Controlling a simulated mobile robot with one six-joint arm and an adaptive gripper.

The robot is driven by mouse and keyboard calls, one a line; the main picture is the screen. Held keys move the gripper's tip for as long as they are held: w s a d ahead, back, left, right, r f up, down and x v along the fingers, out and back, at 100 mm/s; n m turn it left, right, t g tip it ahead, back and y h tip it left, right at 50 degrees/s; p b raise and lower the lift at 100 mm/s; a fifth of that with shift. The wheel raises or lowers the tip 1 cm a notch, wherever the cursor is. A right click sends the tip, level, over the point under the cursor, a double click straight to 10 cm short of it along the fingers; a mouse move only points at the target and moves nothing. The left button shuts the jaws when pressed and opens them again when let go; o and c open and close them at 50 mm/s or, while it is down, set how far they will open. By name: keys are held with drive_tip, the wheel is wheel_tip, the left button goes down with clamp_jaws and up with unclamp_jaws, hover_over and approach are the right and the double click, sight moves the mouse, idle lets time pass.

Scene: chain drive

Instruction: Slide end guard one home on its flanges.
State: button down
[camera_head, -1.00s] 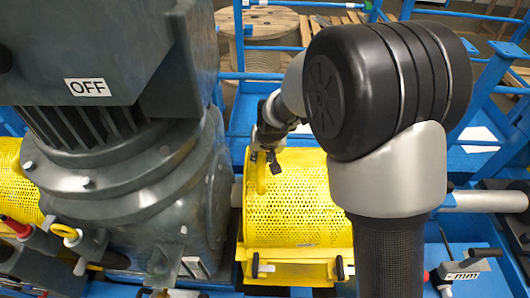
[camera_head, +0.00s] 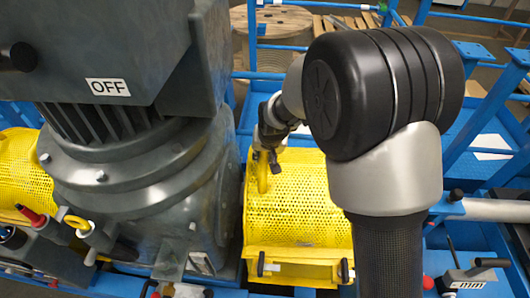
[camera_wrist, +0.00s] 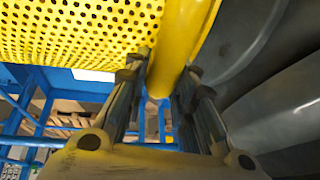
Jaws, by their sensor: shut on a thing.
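The yellow perforated end guard (camera_head: 300,205) sits beside the grey motor housing in the head view, over the shaft line. My gripper (camera_head: 268,160) is at the guard's upper left, at its yellow handle (camera_head: 262,178). In the wrist view my gripper (camera_wrist: 162,95) has its two fingers on either side of the yellow handle bar (camera_wrist: 176,45), shut on it. The perforated guard wall (camera_wrist: 70,30) fills the upper left there. The flanges under the guard are not clearly visible, so I cannot tell how it sits on them.
The grey motor housing (camera_head: 130,170) with an OFF label stands close to the guard's left. Black-handled clamps (camera_head: 262,264) are at the guard's front edge. Blue rails (camera_head: 480,110) and a wooden spool (camera_head: 270,30) are behind.

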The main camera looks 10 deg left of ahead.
drive_tip(key=c, duration=1.2)
unclamp_jaws()
drive_tip(key=shift+c, duration=0.2)
drive_tip(key=s+d+r, duration=0.4)
drive_tip(key=s+r, duration=0.1)
drive_tip(key=r, duration=0.3)
drive_tip(key=s+d+r, duration=0.4)
drive_tip(key=r, duration=0.3)
drive_tip(key=s+d+b, duration=0.1)
drive_tip(key=s+d, duration=0.3)
drive_tip(key=s, duration=0.3)
drive_tip(key=s+d+r+h, duration=0.1)
drive_tip(key=s+d, duration=0.3)
drive_tip(key=s, duration=0.3)
drive_tip(key=s+d+b, duration=0.1)
drive_tip(key=s+d, duration=0.3)
drive_tip(key=s, duration=0.4)
drive_tip(key=shift+r+h+b, duration=0.2)
drive_tip(key=shift+h+b, duration=0.15)
drive_tip(key=shift+h, duration=0.05)
